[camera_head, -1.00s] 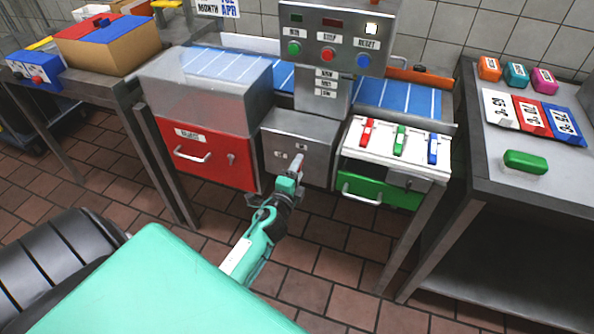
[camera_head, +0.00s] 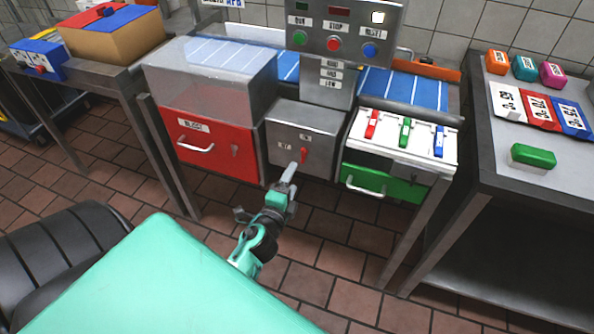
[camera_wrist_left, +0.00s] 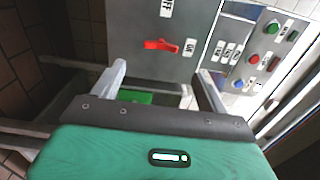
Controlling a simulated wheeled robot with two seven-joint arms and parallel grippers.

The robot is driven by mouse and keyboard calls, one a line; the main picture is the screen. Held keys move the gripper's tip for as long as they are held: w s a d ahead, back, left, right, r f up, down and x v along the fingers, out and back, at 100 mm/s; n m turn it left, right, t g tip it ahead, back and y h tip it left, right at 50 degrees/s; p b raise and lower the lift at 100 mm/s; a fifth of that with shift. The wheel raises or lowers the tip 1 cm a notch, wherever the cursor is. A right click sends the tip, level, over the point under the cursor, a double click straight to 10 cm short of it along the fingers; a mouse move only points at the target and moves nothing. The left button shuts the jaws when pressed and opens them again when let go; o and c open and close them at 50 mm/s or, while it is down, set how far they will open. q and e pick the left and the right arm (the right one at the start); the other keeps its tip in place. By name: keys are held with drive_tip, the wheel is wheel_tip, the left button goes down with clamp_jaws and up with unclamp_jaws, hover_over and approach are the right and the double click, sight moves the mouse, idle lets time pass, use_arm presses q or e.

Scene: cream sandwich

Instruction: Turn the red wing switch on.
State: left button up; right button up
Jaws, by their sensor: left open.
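The red wing switch (camera_head: 303,155) sits on the front of a grey metal box (camera_head: 325,121) under the conveyor. In the left wrist view the red wing switch (camera_wrist_left: 161,45) lies beyond and between my fingers, with an "OFF" label above it and an "ON" label to its right. It lies nearly level there, pointing toward the "ON" label. My left gripper (camera_head: 290,172) is in front of the box, just below and left of the switch. In the left wrist view my left gripper (camera_wrist_left: 160,82) is open and empty, its fingers apart from the switch. My right gripper is not in view.
A red drawer (camera_head: 215,145) is left of the box and a green drawer (camera_head: 385,185) is right of it. A control panel (camera_head: 340,28) with buttons stands above. Colored levers sit on a white panel (camera_head: 365,143). Tables flank both sides.

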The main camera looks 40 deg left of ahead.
use_arm(q)
drive_tip(key=shift+b+v, duration=0.5)
drive_tip(key=shift+v, duration=2.4)
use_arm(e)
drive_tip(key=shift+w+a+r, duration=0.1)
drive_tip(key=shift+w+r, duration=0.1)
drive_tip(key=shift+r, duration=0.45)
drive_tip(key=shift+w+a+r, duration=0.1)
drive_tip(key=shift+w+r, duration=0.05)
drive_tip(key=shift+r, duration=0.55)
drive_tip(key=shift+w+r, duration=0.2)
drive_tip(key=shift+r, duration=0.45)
